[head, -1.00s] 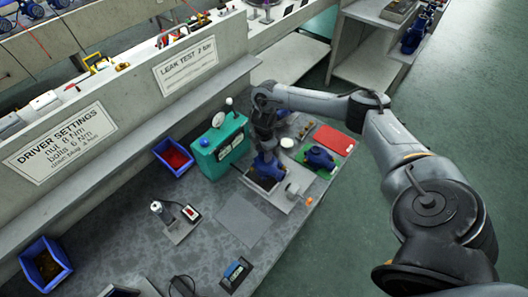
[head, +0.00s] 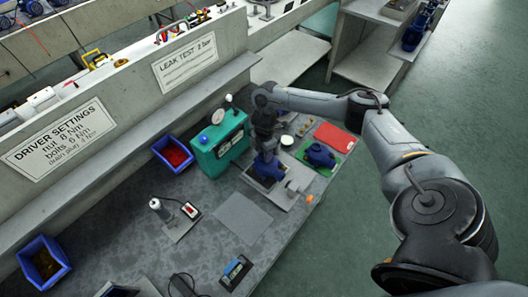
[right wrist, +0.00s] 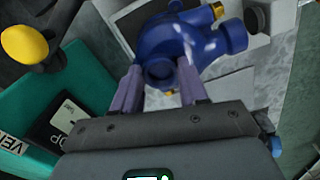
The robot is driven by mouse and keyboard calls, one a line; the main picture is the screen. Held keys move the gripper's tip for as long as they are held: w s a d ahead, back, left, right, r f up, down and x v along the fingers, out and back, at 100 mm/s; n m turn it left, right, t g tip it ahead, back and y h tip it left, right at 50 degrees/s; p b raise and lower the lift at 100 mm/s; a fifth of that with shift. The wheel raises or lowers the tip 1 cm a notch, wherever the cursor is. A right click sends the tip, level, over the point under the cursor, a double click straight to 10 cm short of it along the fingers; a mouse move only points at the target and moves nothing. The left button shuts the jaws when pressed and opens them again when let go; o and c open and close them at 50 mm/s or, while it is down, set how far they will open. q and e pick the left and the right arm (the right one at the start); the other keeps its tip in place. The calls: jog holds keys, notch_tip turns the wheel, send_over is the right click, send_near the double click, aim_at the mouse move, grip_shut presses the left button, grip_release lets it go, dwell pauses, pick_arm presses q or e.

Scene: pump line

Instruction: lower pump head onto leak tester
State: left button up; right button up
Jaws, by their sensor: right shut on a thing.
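A blue pump head (head: 268,167) with brass fittings is held by my right gripper (head: 264,152). In the right wrist view the two fingers (right wrist: 160,88) close on a round blue neck of the pump head (right wrist: 196,40). The leak tester is a teal box (head: 208,160) with a dial gauge on top, and its base plate (head: 281,197) with a dark pad lies to its right. The pump head is over or on the dark pad; I cannot tell whether it touches. The teal box also shows in the right wrist view (right wrist: 95,97). My left gripper is not in view.
A second blue pump (head: 319,154) sits on a green mat beside a red mat (head: 335,137). A red-filled blue bin (head: 173,154) stands left of the tester. A small grey cylinder (head: 292,187) stands by the plate. A bare grey mat (head: 243,219) lies in front.

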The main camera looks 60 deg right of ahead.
jog(key=shift+f, duration=0.55)
jog(key=shift+f+b, duration=0.4)
jog(key=shift+b, duration=0.05)
jog(key=o, duration=1.3)
jog(key=shift+o, duration=0.2)
jog(key=o, duration=0.5)
jog(key=shift+c, duration=0.2)
jog(key=shift+r, duration=0.2)
